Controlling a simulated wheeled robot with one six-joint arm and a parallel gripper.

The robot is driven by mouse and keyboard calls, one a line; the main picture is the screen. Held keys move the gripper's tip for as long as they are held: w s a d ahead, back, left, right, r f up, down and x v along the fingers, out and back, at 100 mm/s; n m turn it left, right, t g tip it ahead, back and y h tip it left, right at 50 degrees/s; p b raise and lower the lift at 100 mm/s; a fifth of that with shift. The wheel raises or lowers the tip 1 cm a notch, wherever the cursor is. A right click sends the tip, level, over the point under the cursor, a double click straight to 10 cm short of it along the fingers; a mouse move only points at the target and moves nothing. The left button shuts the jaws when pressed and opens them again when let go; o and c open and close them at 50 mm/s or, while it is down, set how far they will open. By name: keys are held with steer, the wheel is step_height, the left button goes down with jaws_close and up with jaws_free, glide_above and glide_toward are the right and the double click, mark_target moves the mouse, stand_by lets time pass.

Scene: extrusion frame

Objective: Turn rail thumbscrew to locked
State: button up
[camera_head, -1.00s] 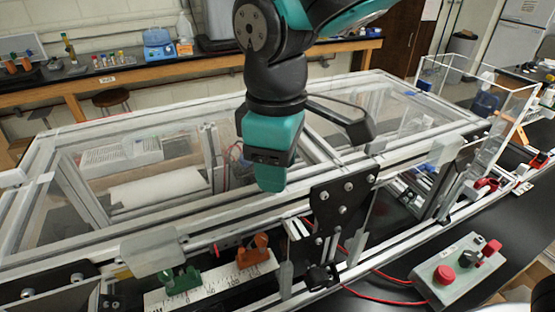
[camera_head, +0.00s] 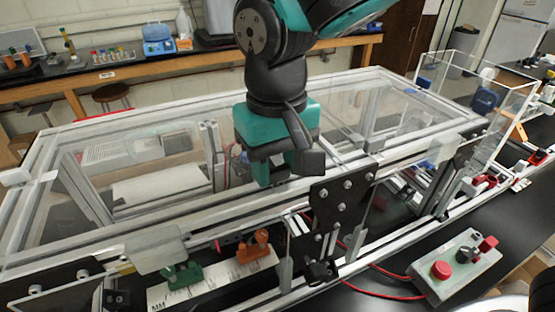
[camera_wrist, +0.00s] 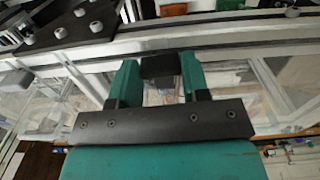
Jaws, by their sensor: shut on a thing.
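My gripper (camera_head: 272,178) points down over the near top rail (camera_head: 225,215) of the extrusion frame, left of a black bolted plate (camera_head: 342,193). In the wrist view my gripper (camera_wrist: 160,62) has its two teal fingers on either side of a dark block-like piece, which I take to be the head of the rail thumbscrew (camera_wrist: 157,70). The fingers are shut on it. In the head view the gripper body hides the thumbscrew. No lock marking is readable.
Below the rail, a ruled white scale (camera_head: 215,280) carries a green clamp (camera_head: 183,274) and an orange clamp (camera_head: 255,247). A control box with a red button (camera_head: 441,269) stands at the lower right, with a red cable. Clear panels fill the frame.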

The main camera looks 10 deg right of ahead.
mark_target(277, 168)
steer(key=shift+w+r+m, duration=0.1)
steer(key=shift+m, duration=0.3)
steer(key=o, duration=0.9)
step_height(277, 168, up, 17)
steer(key=shift+r+b, duration=0.15)
steer(key=shift+b, duration=1)
